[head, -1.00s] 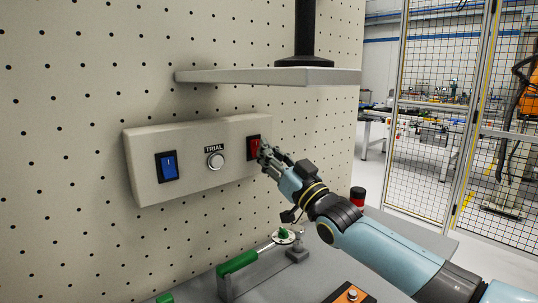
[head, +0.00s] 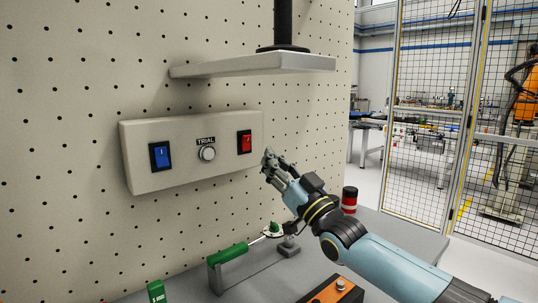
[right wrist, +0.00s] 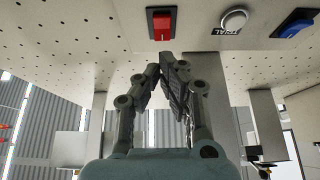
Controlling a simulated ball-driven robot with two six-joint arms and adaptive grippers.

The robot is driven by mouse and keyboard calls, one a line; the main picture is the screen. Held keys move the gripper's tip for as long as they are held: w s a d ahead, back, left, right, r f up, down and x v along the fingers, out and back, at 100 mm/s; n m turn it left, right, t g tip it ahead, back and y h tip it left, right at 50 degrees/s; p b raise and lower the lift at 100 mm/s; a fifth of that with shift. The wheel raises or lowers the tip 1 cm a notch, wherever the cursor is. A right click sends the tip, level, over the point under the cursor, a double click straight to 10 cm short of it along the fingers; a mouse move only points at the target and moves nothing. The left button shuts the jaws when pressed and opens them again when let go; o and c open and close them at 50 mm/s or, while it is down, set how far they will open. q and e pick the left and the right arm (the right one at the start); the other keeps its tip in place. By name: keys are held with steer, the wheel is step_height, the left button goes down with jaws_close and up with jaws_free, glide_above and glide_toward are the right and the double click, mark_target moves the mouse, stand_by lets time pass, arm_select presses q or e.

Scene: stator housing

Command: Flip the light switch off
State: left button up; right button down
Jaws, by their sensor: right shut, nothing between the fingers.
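A grey switch box (head: 178,172) is mounted on the pegboard wall. It carries a blue rocker switch (head: 160,156) at left, a round TRIAL button (head: 207,154) in the middle and a red rocker switch (head: 244,142) at right. My right gripper (head: 268,156) is shut and empty, just right of and below the red switch, apart from it. In the right wrist view the red switch (right wrist: 161,24) is beyond the shut fingertips (right wrist: 166,58), and the button (right wrist: 234,20) and blue switch (right wrist: 293,28) are to the right. My left gripper is not in view.
A grey shelf (head: 255,65) with a black post stands out above the box. A mesh fence (head: 430,150) stands at right.

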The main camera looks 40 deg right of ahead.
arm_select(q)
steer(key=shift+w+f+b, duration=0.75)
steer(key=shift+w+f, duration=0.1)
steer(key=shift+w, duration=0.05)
arm_select(e)
steer(key=s+f, duration=0.5)
steer(key=shift+d+f, duration=0.2)
steer(key=shift+d, duration=0.05)
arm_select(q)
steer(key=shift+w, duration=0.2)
